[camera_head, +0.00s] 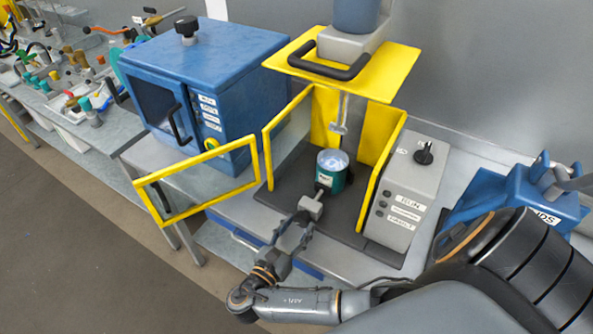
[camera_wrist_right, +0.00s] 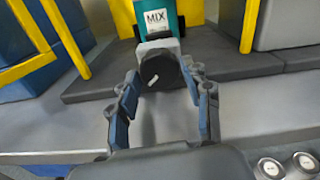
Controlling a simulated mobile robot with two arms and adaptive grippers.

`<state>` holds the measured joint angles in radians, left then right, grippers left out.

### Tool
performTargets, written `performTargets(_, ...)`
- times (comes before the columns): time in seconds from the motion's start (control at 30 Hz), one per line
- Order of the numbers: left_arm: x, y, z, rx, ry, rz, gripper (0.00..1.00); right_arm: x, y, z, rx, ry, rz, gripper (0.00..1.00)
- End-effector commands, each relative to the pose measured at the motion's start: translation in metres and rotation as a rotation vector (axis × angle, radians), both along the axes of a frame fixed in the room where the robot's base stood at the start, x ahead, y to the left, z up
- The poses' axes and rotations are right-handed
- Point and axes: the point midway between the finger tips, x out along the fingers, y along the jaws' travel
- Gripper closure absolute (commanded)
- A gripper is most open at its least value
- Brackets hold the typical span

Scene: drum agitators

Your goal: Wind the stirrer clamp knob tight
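The stirrer clamp knob (camera_wrist_right: 158,74) is round and black with a white mark, in front of a grey clamp block (camera_wrist_right: 158,45). Behind the block stands the teal can (camera_wrist_right: 160,14) labelled MIX. In the head view the can (camera_head: 331,174) is inside the yellow-framed stirrer, and the grey block (camera_head: 311,206) juts out in front of it. My right gripper (camera_head: 300,221) is at the block. In the wrist view its two fingers (camera_wrist_right: 160,68) are spread, one on each side of the knob. Contact with the knob cannot be told. My left gripper is not in view.
The stirrer's yellow door (camera_head: 203,208) stands open on the left. A grey control box (camera_head: 405,195) with a black dial is to the right of the stirrer. A blue cabinet (camera_head: 240,60) stands at the left. A blue object (camera_head: 480,200) is at the far right.

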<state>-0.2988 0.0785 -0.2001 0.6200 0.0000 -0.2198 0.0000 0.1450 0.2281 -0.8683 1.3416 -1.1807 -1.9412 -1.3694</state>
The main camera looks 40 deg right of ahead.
Motion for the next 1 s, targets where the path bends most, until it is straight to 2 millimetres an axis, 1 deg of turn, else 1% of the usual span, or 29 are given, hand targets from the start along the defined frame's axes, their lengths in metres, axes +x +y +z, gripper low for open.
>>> performTargets(0.03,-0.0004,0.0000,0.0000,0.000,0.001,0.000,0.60,0.0000,0.0001,0.0000,0.000,0.000,0.000,0.68)
performTargets(0.1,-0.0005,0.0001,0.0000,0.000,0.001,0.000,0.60,-0.0001,0.0002,0.0000,0.000,0.000,0.000,0.83)
performTargets(0.13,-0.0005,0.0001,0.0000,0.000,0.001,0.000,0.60,0.0000,0.0001,0.0001,0.000,0.000,0.000,0.88)
performTargets(0.37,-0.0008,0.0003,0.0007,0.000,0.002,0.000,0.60,-0.0001,0.0002,0.0003,0.006,-0.014,0.000,0.88)
performTargets(0.53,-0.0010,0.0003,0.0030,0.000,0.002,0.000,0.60,-0.0002,0.0001,0.0007,0.029,-0.071,-0.002,0.88)
performTargets(1.0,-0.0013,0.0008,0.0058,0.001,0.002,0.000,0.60,0.0002,0.0007,-0.0002,0.158,-0.384,-0.001,0.88)
